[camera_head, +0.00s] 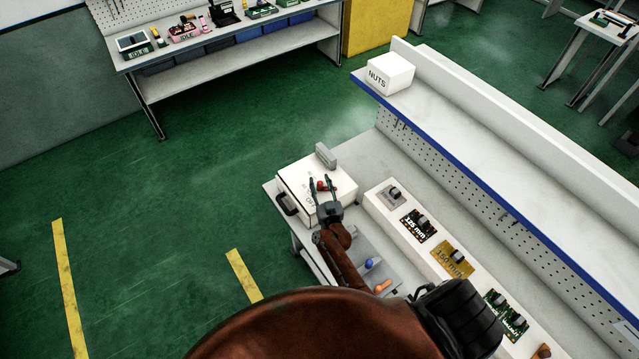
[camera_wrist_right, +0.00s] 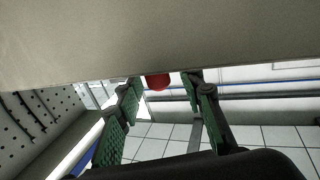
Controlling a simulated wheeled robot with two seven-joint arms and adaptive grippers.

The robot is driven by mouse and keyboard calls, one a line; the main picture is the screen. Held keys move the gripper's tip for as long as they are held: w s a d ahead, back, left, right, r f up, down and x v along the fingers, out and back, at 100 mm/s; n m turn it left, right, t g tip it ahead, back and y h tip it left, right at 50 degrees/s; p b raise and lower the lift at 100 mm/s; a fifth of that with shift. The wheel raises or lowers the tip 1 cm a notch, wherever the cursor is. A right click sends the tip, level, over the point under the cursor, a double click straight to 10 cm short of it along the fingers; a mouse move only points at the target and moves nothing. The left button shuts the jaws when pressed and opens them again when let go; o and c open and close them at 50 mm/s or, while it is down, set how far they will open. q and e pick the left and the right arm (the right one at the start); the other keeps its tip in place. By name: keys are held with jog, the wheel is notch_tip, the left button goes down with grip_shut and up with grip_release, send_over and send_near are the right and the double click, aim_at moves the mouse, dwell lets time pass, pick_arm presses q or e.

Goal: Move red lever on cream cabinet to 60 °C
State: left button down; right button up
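The cream cabinet (camera_head: 296,186) stands at the near-left end of the workbench in the head view. Its red lever (camera_head: 321,186) shows small on the top, between the fingers of my right gripper (camera_head: 324,184). In the right wrist view the red lever's round end (camera_wrist_right: 158,81) sits between the two green-padded fingers of my right gripper (camera_wrist_right: 162,85), with space visible on both sides. The cabinet's pale face (camera_wrist_right: 120,40) fills the top of that view. The gripper is open. The temperature marks are too small to read. My left gripper does not show.
A grey block (camera_head: 326,156) stands at the cabinet's far edge and a dark handle (camera_head: 287,204) is on its side. A strip with labelled boards (camera_head: 452,259) lies to the right. A blue knob (camera_head: 369,263) and an orange one (camera_head: 382,286) are near my arm. A NUTS box (camera_head: 390,73) is on the shelf.

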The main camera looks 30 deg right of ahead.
aim_at(325, 198)
jog(key=shift+s+a+f, duration=0.1)
jog(key=shift+s+f, duration=0.05)
jog(key=shift+s, duration=0.35)
jog(key=v, duration=0.6)
jog(key=shift+s, duration=0.25)
